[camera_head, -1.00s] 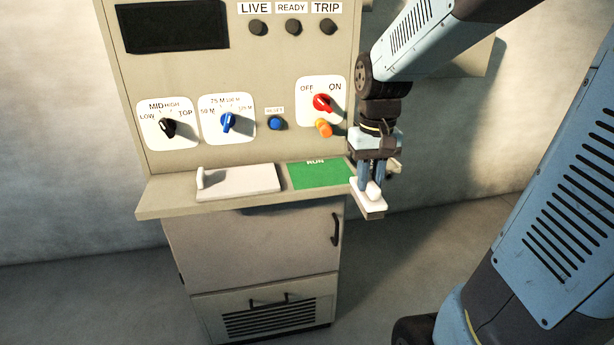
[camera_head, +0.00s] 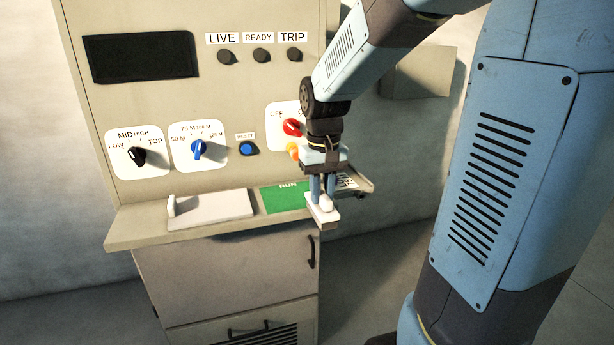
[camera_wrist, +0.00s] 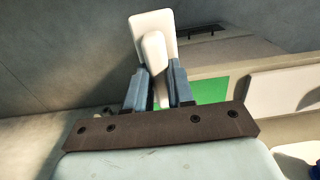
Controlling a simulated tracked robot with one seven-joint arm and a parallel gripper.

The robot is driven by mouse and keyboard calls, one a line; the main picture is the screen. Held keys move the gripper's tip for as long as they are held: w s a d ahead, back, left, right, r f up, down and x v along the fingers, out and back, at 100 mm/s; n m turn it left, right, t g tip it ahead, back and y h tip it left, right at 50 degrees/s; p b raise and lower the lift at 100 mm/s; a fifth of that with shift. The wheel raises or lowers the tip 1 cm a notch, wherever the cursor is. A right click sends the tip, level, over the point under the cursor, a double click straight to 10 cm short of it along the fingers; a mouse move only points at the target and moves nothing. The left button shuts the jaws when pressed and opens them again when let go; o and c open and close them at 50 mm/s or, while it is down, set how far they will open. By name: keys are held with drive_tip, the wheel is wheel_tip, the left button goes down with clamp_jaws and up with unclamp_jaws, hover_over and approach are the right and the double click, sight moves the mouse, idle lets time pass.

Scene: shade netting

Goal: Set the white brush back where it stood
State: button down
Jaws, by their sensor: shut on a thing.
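The white brush (camera_head: 322,212) is in my gripper (camera_head: 322,196), at the right front of the cabinet's shelf. In the wrist view its pale handle (camera_wrist: 154,62) is between the two blue-grey fingers, and its flat white head (camera_wrist: 151,22) lies beyond them. The gripper points down. The brush appears clear of the shelf, near or past its front edge. On the shelf (camera_head: 140,228) lies a white plate (camera_head: 222,207) with a small upright piece at its left end. Right of it is a green RUN pad (camera_head: 283,198); the wrist view shows its green (camera_wrist: 207,90) too.
Behind the shelf, the panel carries a black knob (camera_head: 138,156), a blue knob (camera_head: 198,149), a blue RESET button (camera_head: 249,148) and a red knob (camera_head: 292,127) with an orange button (camera_head: 293,150) below. My arm partly hides the last two.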

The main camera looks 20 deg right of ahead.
drive_tip(key=w, duration=1)
drive_tip(key=shift+w, duration=0.25)
drive_tip(key=w, duration=0.3)
drive_tip(key=shift+w+f, duration=0.2)
drive_tip(key=shift+w, duration=0.2)
drive_tip(key=shift+s+f, duration=0.1)
drive_tip(key=shift+f, duration=0.5)
drive_tip(key=c, duration=1)
unclamp_jaws()
drive_tip(key=shift+f, duration=0.1)
